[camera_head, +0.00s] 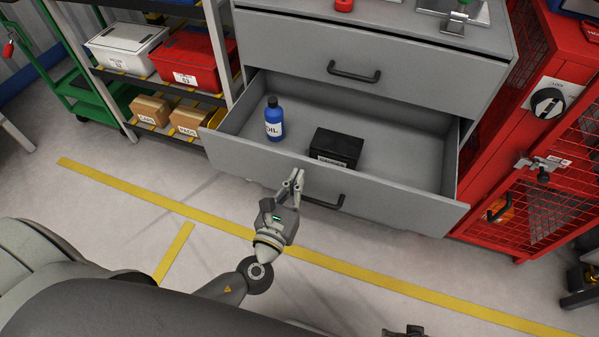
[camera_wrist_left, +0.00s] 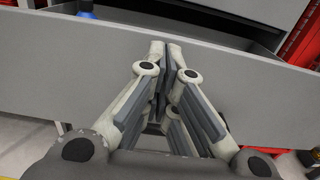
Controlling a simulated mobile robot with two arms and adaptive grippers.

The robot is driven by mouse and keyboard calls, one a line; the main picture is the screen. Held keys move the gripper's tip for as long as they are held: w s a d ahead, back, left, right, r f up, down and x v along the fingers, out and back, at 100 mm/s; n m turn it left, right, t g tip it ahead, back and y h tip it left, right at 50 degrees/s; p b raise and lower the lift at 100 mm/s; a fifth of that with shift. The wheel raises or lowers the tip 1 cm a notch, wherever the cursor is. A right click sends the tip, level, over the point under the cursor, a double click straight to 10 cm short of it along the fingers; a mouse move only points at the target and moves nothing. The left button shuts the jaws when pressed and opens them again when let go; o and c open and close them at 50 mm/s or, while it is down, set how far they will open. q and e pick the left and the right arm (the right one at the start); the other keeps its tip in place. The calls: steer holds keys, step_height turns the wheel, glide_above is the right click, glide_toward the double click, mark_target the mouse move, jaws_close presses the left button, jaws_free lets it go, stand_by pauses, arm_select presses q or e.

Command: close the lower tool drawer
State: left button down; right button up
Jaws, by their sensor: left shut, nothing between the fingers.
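The lower tool drawer (camera_head: 400,203) is a grey drawer pulled out of the cabinet, with a dark bar handle (camera_head: 323,200) on its front. A blue oil bottle (camera_head: 274,119) and a black box (camera_head: 337,147) stand inside it. My left gripper (camera_head: 298,174) is shut and empty at the drawer front, just left of the handle. In the left wrist view its fingertips (camera_wrist_left: 172,46) overlap the drawer front (camera_wrist_left: 70,70) near its top edge; I cannot tell whether they touch. My right gripper does not show clearly.
The upper drawer (camera_head: 390,70) is shut. A red mesh locker (camera_head: 545,200) stands close on the right. A shelf with bins (camera_head: 190,58) and cardboard boxes (camera_head: 190,119) is on the left. The floor in front, with yellow lines (camera_head: 370,286), is clear.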

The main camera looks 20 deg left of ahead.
mark_target(303, 166)
arm_select(q)
steer(key=shift+w, duration=1.25)
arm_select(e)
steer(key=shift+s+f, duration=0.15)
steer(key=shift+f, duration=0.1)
arm_select(q)
steer(key=shift+w, duration=0.1)
steer(key=shift+w, duration=0.5)
steer(key=w+b, duration=0.1)
steer(key=w, duration=1.6)
steer(key=shift+w+f+b, duration=0.1)
steer(key=shift+w+b, duration=0.25)
steer(key=shift+b, duration=0.05)
steer(key=w+b, duration=0.3)
steer(key=w, duration=0.4)
steer(key=shift+w+r, duration=0.25)
steer(key=shift+r, duration=0.15)
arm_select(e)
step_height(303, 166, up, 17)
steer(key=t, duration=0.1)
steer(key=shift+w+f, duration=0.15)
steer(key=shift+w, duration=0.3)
